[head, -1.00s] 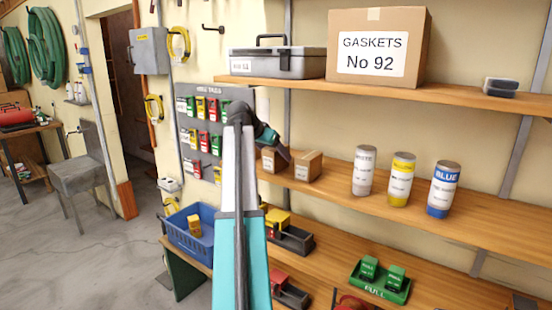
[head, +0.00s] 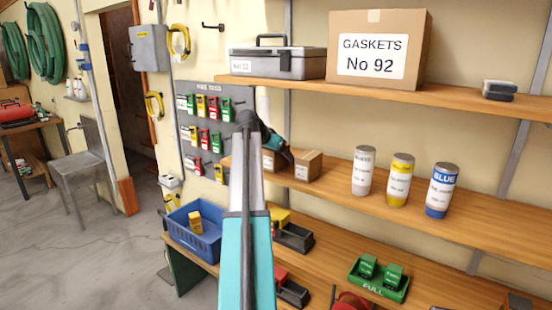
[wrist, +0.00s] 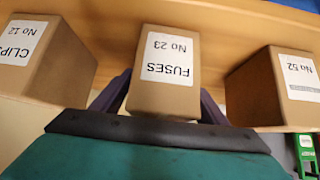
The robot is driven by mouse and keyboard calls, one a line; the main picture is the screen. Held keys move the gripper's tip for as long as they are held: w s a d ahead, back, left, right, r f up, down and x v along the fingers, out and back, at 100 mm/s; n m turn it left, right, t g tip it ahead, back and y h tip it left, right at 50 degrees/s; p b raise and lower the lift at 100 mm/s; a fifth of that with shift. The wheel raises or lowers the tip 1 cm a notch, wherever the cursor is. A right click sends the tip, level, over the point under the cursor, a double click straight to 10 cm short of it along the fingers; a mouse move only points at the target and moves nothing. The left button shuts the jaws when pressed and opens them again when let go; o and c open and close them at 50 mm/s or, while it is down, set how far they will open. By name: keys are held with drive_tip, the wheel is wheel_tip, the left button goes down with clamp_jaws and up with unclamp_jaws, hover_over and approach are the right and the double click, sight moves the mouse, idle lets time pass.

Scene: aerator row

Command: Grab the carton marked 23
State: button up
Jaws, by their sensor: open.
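The carton marked 23 (wrist: 163,75), brown with a white FUSES label, is in the middle of the wrist view on a wooden shelf. My gripper (wrist: 164,103) is open, with one dark finger on each side of this carton's lower part in the picture. I cannot tell whether the fingers touch it. In the head view my gripper (head: 283,150) is at the middle shelf, beside two small cartons whose labels are too small to read. My arm hides part of that shelf end.
The carton marked 12 (wrist: 45,65) stands left of carton 23 in the wrist view, and the carton marked 52 (wrist: 270,88) stands right, both with narrow gaps. Several cans, including a blue one (head: 441,190), stand farther right. The upper shelf (head: 390,91) is overhead.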

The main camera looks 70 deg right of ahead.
drive_tip(key=c, duration=1.4)
drive_tip(key=shift+o, duration=0.2)
drive_tip(key=shift+r+b, duration=0.2)
drive_tip(key=shift+b, duration=0.15)
drive_tip(key=shift+a+r, duration=0.15)
drive_tip(key=shift+r+b, duration=1.4)
drive_tip(key=shift+r, duration=1.65)
drive_tip(key=shift+w+a+r, duration=0.1)
drive_tip(key=shift+a, duration=0.1)
drive_tip(key=w+a+b, duration=0.2)
drive_tip(key=a, duration=0.7)
drive_tip(key=w+a+b, duration=0.3)
drive_tip(key=a, duration=0.6)
drive_tip(key=shift+a, duration=0.35)
